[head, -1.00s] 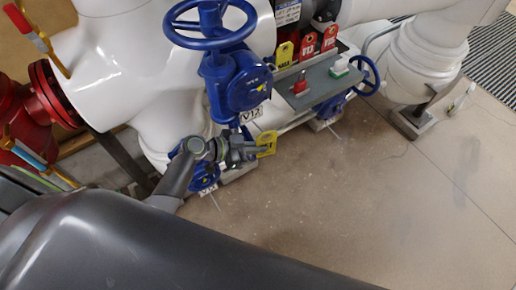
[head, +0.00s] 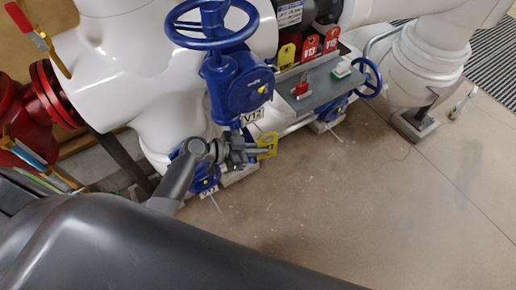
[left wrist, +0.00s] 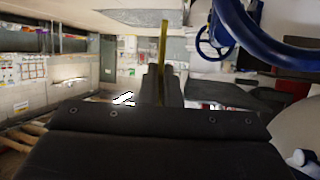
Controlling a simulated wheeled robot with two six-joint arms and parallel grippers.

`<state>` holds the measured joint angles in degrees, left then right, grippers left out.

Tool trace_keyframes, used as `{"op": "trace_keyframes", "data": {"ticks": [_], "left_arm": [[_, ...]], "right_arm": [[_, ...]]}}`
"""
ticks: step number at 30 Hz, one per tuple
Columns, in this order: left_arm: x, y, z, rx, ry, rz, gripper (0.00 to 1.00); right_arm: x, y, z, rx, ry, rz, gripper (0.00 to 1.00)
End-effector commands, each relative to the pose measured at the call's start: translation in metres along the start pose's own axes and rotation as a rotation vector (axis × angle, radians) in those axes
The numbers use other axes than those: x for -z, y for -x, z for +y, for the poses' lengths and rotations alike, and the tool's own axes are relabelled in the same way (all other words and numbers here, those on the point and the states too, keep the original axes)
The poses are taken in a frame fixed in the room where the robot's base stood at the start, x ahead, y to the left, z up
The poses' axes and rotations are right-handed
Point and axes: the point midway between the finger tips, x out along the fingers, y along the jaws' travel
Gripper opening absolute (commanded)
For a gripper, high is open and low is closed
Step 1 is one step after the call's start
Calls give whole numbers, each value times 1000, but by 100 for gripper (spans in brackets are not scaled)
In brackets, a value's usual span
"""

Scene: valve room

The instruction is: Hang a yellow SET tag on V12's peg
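A yellow tag (head: 267,145) is held in my left gripper (head: 250,150), which is shut on it. In the left wrist view the tag (left wrist: 163,45) shows edge-on as a thin yellow strip rising from between the fingers (left wrist: 162,88). The V12 label (head: 251,116) is on the blue valve (head: 248,92) just above the gripper. The tag is below and slightly right of this label and seems apart from the valve. I cannot make out V12's peg. My right gripper is not in view.
V12's blue handwheel (head: 211,42) is above. Right of it, a grey shelf (head: 322,84) carries a red item (head: 300,90) and a green-and-white item (head: 341,68). Behind it hang another yellow tag (head: 286,56) and red tags (head: 309,47).

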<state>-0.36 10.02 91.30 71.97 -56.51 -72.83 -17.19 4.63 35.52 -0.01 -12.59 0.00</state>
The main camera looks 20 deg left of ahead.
Motion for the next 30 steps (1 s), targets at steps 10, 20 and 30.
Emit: {"op": "trace_keyframes", "data": {"ticks": [10, 20, 30], "left_arm": [[-2, 1, -6, 0, -2, -1, 0], [-2, 3, -15, 0, -1, 0, 0], [-2, 4, -16, 0, 0, 0, 0]], "right_arm": [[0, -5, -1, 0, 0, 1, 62], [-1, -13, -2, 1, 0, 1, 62], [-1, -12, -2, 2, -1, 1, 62]]}}
